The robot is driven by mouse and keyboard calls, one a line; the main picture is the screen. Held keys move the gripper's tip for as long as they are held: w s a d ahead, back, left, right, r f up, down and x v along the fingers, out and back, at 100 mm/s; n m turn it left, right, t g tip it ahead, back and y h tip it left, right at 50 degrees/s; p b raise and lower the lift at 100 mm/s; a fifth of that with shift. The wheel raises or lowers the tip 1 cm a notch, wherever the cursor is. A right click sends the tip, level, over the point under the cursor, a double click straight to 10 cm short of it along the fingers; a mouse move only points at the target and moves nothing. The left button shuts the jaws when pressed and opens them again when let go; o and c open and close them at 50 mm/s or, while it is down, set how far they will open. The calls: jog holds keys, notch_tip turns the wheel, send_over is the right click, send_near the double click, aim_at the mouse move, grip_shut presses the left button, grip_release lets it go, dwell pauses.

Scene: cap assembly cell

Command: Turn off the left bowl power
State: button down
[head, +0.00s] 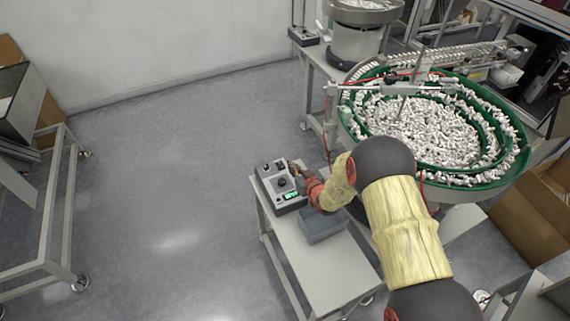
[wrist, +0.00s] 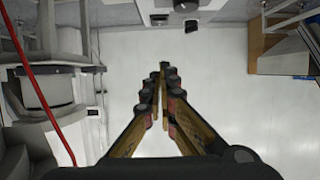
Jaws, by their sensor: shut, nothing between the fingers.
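A grey control box (head: 281,187) sits on the small table, with a dark round knob, switches along its top edge and a green lit display. My gripper (head: 296,168) is at the box's upper right corner in the head view; whether it touches a switch there I cannot tell. In the wrist view my gripper (wrist: 164,68) shows its fingers shut together with nothing between them. The large green bowl (head: 520,150), full of white parts, stands to the right of the box. Part of the box's right side is hidden by my gripper and wrist.
A second control box (head: 303,36) and a smaller bowl feeder (head: 356,45) stand on a table at the back. A grey block (head: 322,226) lies on the small table (head: 335,270) below my wrist. Open floor (head: 170,190) lies to the left. A cardboard box (head: 535,215) is at right.

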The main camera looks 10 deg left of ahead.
jog(key=b, duration=0.3)
send_over(284, 171)
jog(key=w, duration=0.1)
jog(key=f, duration=0.4)
jog(key=shift+a, duration=0.4)
jog(key=shift+s+d+f, duration=0.1)
jog(key=shift+f, duration=0.55)
jog(key=shift+s+d+f, duration=0.1)
jog(key=shift+f, duration=0.5)
jog(key=shift+f+b, duration=0.35)
jog(key=shift+f, duration=0.2)
jog(key=shift+s+d+f+b, duration=0.15)
jog(key=shift+s+f+b, duration=0.05)
jog(key=shift+f+b, duration=0.35)
jog(key=shift+r, duration=0.1)
jog(key=shift+r+p, duration=0.35)
jog(key=shift+r, duration=0.45)
